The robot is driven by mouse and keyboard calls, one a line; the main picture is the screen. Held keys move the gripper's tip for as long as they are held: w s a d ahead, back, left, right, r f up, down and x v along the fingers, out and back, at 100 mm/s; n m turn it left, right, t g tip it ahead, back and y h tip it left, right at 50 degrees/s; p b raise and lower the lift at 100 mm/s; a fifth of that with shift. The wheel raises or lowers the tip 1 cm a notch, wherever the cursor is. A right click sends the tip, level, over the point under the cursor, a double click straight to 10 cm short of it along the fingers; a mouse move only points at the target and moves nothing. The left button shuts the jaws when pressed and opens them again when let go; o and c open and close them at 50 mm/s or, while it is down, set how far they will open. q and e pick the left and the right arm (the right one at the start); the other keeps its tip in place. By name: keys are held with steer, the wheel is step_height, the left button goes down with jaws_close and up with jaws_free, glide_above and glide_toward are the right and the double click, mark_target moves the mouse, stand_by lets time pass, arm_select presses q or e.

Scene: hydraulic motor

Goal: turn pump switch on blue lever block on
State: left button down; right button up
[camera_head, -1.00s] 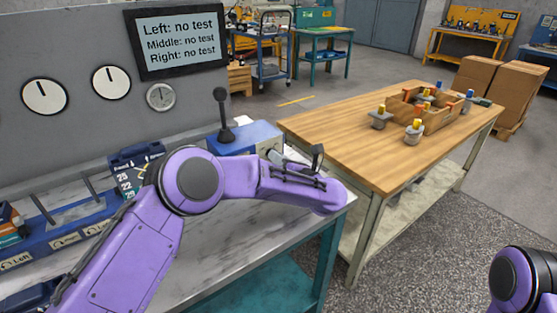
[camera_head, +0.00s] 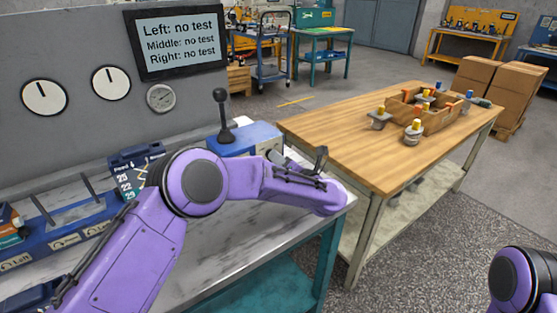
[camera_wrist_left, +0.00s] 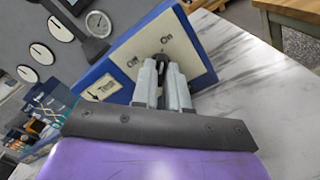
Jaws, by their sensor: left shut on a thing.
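The blue lever block (camera_head: 262,136) stands on the marble-topped bench, with an upright black lever (camera_head: 221,112) on top. In the left wrist view, the block (camera_wrist_left: 112,72) shows a pale panel (camera_wrist_left: 198,68) marked "Off" on the left and "On" on the right. A dark pump switch (camera_wrist_left: 162,60) sits between these marks. My left gripper (camera_wrist_left: 164,70) is shut on the switch, its grey fingers hiding much of it. In the head view, my left gripper (camera_head: 284,160) is at the block's right end, partly hidden by my arm. My right gripper is out of view.
A screen (camera_head: 180,40) reads "no test" for left, middle and right. Dials and a small gauge (camera_head: 160,98) are on the grey wall. A blue rack (camera_head: 75,225) stands on the bench at left. A wooden table (camera_head: 345,145) with a parts crate stands to the right.

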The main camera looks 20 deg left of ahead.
arm_select(q)
steer(key=c, duration=1.1)
jaws_free()
steer(key=shift+c, duration=0.2)
steer(key=shift+d, duration=0.1)
steer(key=b+v, duration=0.1)
steer(key=v, duration=0.9)
steer(key=shift+s+d, duration=0.2)
steer(key=shift+d, duration=0.05)
